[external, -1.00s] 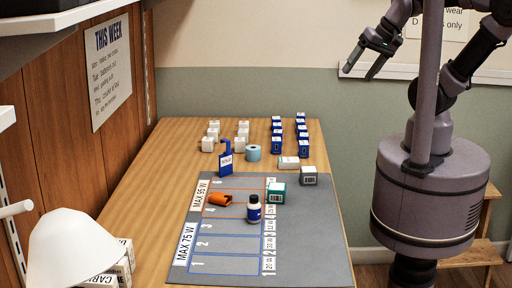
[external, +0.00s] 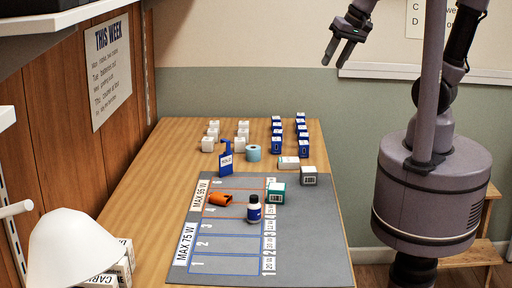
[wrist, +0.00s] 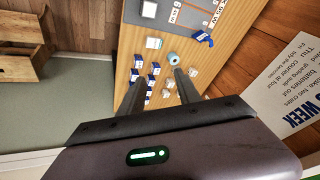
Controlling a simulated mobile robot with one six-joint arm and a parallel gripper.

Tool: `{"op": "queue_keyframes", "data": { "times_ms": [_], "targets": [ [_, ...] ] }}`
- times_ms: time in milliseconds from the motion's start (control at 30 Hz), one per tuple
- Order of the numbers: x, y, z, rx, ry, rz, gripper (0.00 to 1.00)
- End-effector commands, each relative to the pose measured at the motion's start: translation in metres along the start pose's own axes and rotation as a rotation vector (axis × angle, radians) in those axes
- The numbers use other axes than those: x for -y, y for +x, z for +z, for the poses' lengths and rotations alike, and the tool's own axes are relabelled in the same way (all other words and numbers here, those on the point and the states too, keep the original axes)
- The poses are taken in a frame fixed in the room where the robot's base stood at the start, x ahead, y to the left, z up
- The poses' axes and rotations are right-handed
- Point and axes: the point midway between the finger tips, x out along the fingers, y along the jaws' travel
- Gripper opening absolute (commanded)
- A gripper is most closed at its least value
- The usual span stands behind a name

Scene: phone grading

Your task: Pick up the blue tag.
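The blue tag (external: 226,163) stands upright on the wooden table at the back edge of the grey mat, with white lettering on its face and a hook-like top. In the wrist view the blue tag (wrist: 204,38) shows near the mat's corner, up and to the right of my fingertips. My gripper (external: 334,64) is high above the back right of the table, well apart from the tag. Its two fingers are spread with nothing between them; the gripper (wrist: 160,78) looks open in the wrist view too.
A light-blue tape roll (external: 253,153) stands just right of the tag. White boxes (external: 242,130) and blue boxes (external: 277,146) stand in rows behind. An orange item (external: 220,199), a bottle (external: 254,209) and a teal box (external: 276,193) are on the grey mat (external: 315,235).

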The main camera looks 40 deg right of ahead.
Motion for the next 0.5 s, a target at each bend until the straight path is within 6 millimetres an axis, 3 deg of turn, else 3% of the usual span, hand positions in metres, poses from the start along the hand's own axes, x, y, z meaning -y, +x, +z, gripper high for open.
{"op": "queue_keyframes", "data": {
  "times_ms": [33,133,200,300,400,500],
  "targets": [
    [0.034,0.02,-0.021,0.032,-0.056,0.029,0.4],
    [0.107,0.073,-0.046,0.045,-0.155,0.081,0.4],
    [0.156,0.113,-0.047,0.04,-0.216,0.103,0.4],
    [0.205,0.158,-0.035,0.028,-0.281,0.121,0.4],
    [0.23,0.182,-0.024,0.017,-0.312,0.125,0.4],
    [0.233,0.204,-0.02,0.016,-0.318,0.128,0.4]
  ]
}}
